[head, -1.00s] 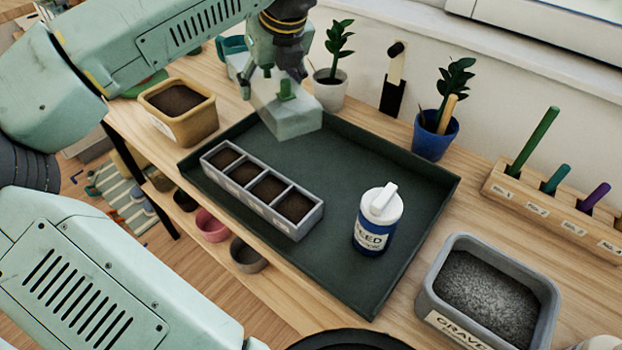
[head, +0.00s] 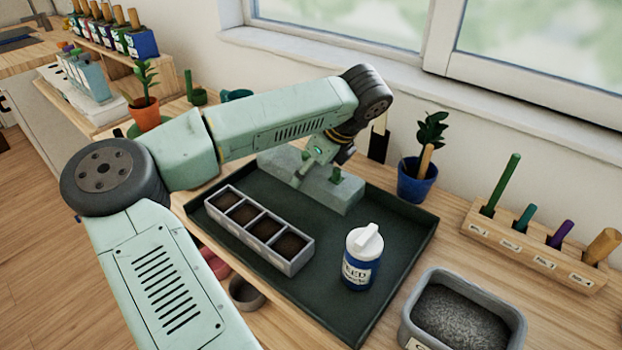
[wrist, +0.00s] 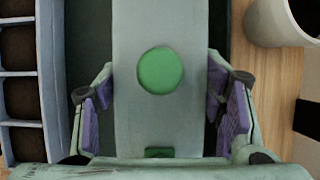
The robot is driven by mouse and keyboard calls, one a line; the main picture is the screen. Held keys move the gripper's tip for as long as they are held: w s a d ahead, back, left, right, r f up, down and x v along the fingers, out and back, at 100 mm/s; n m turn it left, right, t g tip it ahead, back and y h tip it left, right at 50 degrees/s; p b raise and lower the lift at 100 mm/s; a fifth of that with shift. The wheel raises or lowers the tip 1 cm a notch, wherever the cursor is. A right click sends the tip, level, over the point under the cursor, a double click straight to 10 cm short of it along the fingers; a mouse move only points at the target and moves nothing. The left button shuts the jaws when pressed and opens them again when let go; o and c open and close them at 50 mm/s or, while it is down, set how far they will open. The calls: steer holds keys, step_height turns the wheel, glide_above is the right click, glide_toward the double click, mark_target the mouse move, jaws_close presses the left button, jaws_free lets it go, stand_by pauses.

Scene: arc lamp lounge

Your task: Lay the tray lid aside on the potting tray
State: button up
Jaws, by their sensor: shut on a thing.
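The tray lid (head: 342,195) is a long, pale green, blocky piece with green knobs. It is along the back side of the dark potting tray (head: 330,295), behind the grey seed tray (head: 297,258) with its soil-filled cells. My gripper (head: 314,172) is shut on the lid from above. In the wrist view, the lid (wrist: 160,115) lies between my two purple-padded fingers, and a round green knob (wrist: 160,70) shows on its top. My gripper and arm hide part of the lid in the head view. I cannot tell whether its underside touches the potting tray.
A blue and white seed shaker (head: 361,262) stands in the potting tray. A blue plant pot (head: 416,183), a rack of coloured tools (head: 535,250) and a gravel tub (head: 460,315) are to the right. The potting tray's front middle is clear.

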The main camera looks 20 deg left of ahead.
step_height(320, 180, down, 2)
steer(key=shift+f+p, duration=0.25)
steer(key=shift+p, duration=0.15)
steer(key=shift+f, duration=0.25)
steer(key=shift+f+b, duration=0.2)
steer(key=shift+b, duration=0.15)
steer(key=o, duration=1.4)
steer(key=shift+r, duration=0.1)
steer(key=shift+c, duration=0.2)
steer(key=shift+r, duration=0.1)
steer(key=shift+r+p, duration=0.2)
steer(key=shift+p, duration=0.3)
steer(key=shift+s+d+r+b, duration=0.1)
steer(key=shift+d+r+b, duration=0.2)
steer(key=shift+b, duration=0.15)
steer(key=b+v, duration=0.2)
steer(key=v, duration=0.9)
